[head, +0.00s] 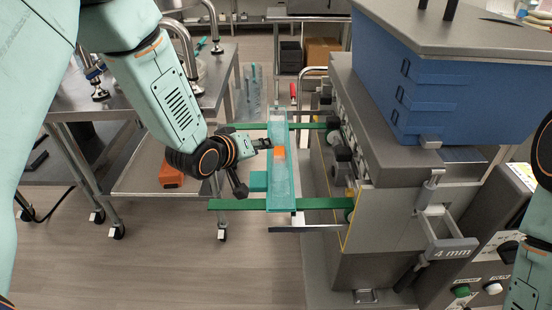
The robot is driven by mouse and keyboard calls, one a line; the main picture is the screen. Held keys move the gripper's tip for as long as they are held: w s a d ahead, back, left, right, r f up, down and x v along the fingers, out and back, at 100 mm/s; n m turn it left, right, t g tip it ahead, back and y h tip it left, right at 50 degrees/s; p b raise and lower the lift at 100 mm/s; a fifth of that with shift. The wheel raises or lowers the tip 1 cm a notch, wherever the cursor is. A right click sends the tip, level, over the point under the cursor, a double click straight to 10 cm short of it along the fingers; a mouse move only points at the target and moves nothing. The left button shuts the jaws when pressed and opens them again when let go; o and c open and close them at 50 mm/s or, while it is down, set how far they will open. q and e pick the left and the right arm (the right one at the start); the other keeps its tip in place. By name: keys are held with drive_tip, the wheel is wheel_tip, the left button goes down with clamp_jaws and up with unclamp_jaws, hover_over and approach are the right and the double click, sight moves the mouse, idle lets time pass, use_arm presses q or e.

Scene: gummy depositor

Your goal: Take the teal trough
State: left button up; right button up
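The teal trough (280,190) is a long, narrow, see-through tray. It lies lengthwise away from me across two green rails (235,204) at the left side of the machine. An orange piece (279,153) shows at its middle. A small teal block (258,181) sticks out from its left side. My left gripper (256,168) is at the trough's left side, near that block. Its fingers look spread apart, one near the trough's edge and one lower left, with nothing between them. Whether a finger touches the trough is unclear. My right gripper is out of view.
The grey machine (388,215) with a blue hopper (445,100) and a "4 mm" handle (450,248) fills the right. A steel table (145,75) on wheels stands left, with an orange box (171,175) on its lower shelf. The floor (190,270) at front left is clear.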

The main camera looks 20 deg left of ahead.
sight(268, 160)
use_arm(q)
drive_tip(key=x, duration=0.5)
drive_tip(key=shift+w+a+f+b, duration=0.1)
drive_tip(key=shift+a+f+b, duration=0.1)
drive_tip(key=shift+f+b, duration=0.15)
drive_tip(key=shift+w+d+f, duration=0.2)
drive_tip(key=shift+w, duration=0.25)
drive_tip(key=shift+w+a+f, duration=0.15)
drive_tip(key=shift+w+a, duration=0.05)
drive_tip(key=shift+a, duration=0.05)
drive_tip(key=shift+d, duration=0.25)
drive_tip(key=c, duration=0.4)
drive_tip(key=shift+a, duration=0.2)
clamp_jaws()
drive_tip(key=shift+d, duration=0.15)
